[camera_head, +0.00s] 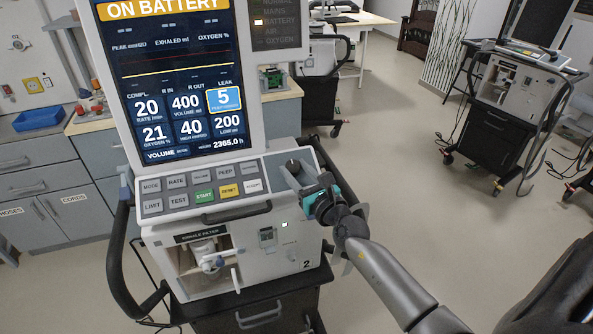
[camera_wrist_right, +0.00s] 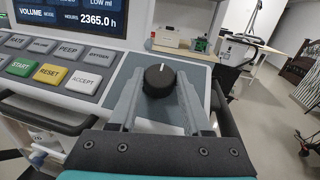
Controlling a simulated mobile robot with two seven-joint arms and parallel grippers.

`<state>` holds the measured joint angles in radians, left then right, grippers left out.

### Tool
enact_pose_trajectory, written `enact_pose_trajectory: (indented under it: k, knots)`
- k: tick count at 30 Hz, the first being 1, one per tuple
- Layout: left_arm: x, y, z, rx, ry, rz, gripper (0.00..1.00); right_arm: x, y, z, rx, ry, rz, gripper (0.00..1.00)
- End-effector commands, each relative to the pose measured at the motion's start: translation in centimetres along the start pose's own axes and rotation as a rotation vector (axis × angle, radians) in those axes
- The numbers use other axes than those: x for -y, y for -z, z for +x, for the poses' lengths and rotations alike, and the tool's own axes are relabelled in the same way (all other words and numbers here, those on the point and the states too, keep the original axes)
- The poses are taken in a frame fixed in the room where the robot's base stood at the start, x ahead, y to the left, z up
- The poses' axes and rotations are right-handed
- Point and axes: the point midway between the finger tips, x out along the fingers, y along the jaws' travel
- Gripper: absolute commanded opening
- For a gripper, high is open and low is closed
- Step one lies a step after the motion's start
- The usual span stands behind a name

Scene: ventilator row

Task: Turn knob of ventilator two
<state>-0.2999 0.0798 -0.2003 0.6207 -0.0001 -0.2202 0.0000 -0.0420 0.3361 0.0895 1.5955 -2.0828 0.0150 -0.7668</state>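Ventilator two (camera_head: 245,240), marked with a 2 at its lower right, stands in front of me in the head view. Its black round knob (camera_head: 293,165) is on the sloped panel, right of the buttons. The knob (camera_wrist_right: 159,80) also shows in the right wrist view, its white line pointing up. My right gripper (camera_head: 297,173) reaches in from the right to the knob. In the wrist view its grey fingers (camera_wrist_right: 159,90) stand apart, one on each side of the knob, with narrow gaps visible. My left gripper is not in view.
The screen (camera_head: 178,85) reads "ON BATTERY", with 5 highlighted. A button panel (camera_head: 205,187) lies left of the knob. A black side handle (camera_head: 123,250) sticks out at the left. Another ventilator (camera_head: 515,90) stands back right. Open floor (camera_head: 420,220) lies to the right.

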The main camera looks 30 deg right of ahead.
Motion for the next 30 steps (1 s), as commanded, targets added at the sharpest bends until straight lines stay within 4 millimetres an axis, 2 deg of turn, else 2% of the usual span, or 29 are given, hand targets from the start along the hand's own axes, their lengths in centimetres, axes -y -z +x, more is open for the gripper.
enact_pose_trajectory:
  k: [2, 12, 22, 30]
  knots:
    - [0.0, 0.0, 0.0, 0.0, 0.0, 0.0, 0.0, 0.0, 0.0, 0.0, 0.0, 0.0, 0.0, 0.38]
    - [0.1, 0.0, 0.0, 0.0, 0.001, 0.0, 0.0, 0.0, 0.0, 0.0, 0.0, 0.0, 0.0, 0.0]
    - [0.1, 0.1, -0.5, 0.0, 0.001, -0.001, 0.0, -0.1, -0.1, 0.0, 0.0, 0.019, 0.013, 0.0]
    - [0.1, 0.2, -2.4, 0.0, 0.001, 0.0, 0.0, -0.4, -0.3, 0.0, 0.004, 0.118, 0.071, 0.0]
